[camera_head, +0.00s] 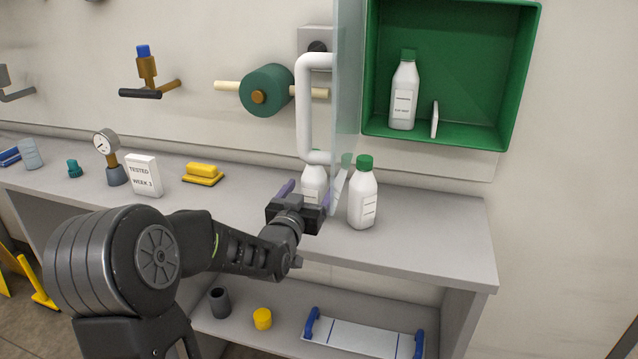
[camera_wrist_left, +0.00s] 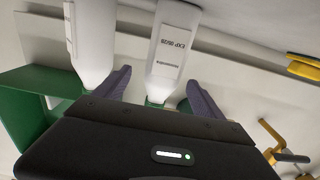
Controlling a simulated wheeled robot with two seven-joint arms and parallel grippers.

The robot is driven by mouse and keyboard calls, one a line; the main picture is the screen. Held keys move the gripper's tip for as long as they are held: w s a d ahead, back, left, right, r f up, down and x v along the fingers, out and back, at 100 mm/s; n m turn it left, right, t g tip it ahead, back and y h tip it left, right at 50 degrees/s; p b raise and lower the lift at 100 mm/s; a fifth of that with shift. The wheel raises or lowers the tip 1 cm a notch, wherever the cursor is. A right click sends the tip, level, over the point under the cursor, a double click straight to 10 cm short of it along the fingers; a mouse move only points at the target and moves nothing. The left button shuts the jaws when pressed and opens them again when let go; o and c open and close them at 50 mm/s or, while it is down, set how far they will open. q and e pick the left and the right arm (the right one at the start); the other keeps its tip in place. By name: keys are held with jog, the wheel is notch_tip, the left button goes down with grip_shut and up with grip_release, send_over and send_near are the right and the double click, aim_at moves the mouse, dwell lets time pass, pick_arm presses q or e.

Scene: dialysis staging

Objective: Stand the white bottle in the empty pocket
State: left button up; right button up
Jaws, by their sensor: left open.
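A white bottle (camera_head: 314,177) stands on the counter, partly hidden behind the door handle and my left gripper (camera_head: 309,189). In the left wrist view this bottle (camera_wrist_left: 174,45) lies between the spread fingers of the gripper (camera_wrist_left: 158,82), its label reading EXP 08/28. The gripper is open, with gaps beside the bottle. A second white bottle (camera_head: 362,200) with a green cap stands just to the right; it also shows in the wrist view (camera_wrist_left: 92,45). The green wall cabinet (camera_head: 455,133) holds a third white bottle (camera_head: 403,95) left of a small white divider (camera_head: 434,120). The space right of the divider is empty.
The clear cabinet door (camera_head: 347,80) stands open with its white handle (camera_head: 303,110) above my gripper. A yellow block (camera_head: 203,171), a "TESTED WEEK 3" sign (camera_head: 144,176) and a gauge (camera_head: 106,142) stand left. A tray (camera_head: 362,338) is on the lower shelf. The counter's right end is clear.

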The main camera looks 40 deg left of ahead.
aim_at(311, 185)
pick_arm(q)
jog(key=shift+w+a+r, duration=0.1)
jog(key=shift+x, duration=1.25)
jog(key=shift+w+a+r+p, duration=0.15)
jog(key=shift+w+a+p, duration=0.1)
jog(key=shift+w+p, duration=0.2)
jog(key=p+x, duration=0.1)
jog(key=x, duration=0.3)
jog(key=shift+a, duration=0.1)
